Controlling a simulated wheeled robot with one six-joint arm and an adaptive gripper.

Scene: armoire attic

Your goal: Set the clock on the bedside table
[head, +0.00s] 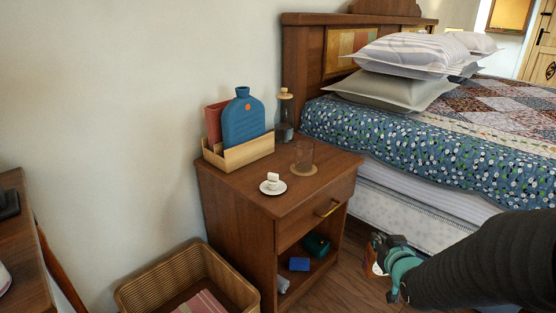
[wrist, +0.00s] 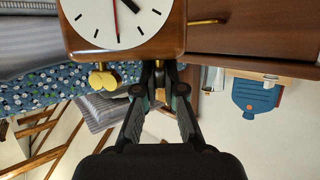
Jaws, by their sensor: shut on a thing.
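The clock (wrist: 150,42) has a wooden case, a white face with black marks, a red hand and a brass knob below. It fills the top of the wrist view. In the head view my gripper (head: 391,258) is low at the right, beside the bed and right of the bedside table, with only a small part of the clock (head: 377,268) showing. The brown wooden bedside table (head: 228,184) stands at the middle, with a drawer and an open shelf below.
The front right top is clear. A wicker basket (head: 180,268) sits left; the bed (head: 420,190) is right.

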